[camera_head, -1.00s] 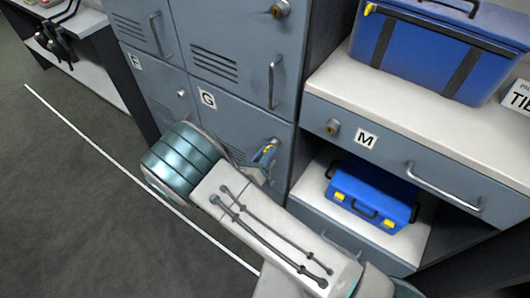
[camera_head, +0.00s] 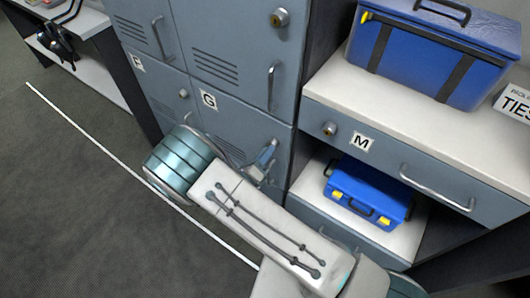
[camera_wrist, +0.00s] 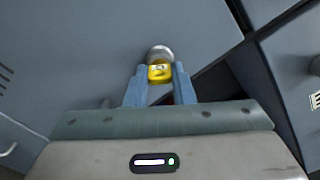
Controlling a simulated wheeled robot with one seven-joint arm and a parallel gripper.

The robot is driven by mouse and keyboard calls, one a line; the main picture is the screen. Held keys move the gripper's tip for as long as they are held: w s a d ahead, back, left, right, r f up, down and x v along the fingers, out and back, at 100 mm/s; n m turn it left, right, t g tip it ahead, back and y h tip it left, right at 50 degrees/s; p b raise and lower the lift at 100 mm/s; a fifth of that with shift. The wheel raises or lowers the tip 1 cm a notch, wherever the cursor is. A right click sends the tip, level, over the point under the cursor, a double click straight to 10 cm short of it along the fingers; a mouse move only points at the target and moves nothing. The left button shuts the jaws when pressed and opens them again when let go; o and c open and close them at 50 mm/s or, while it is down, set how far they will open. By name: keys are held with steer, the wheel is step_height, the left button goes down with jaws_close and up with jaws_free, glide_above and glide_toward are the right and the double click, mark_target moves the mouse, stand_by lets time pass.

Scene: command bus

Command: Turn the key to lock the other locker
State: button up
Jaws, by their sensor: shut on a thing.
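My gripper (camera_head: 266,156) is at the front of the lower grey locker marked G (camera_head: 232,123). In the wrist view its two blue fingers (camera_wrist: 160,76) are shut on a yellow key (camera_wrist: 159,72). The key is at a round metal lock (camera_wrist: 158,53) on the grey door, and its head lies between the fingertips. How far the key sits inside the lock is hidden. In the head view the arm and fingers cover this lock and the key. The locker door looks closed.
Locker F (camera_head: 155,90) is to the left, with its own round lock. The drawer marked M (camera_head: 390,150) is to the right, with a handle and lock. A small blue case (camera_head: 368,192) sits below it and a large blue box (camera_head: 435,50) above. Grey floor is clear at left.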

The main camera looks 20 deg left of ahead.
steer(key=shift+r, duration=0.1)
steer(key=shift+n+p, duration=1.35)
steer(key=shift+n, duration=0.55)
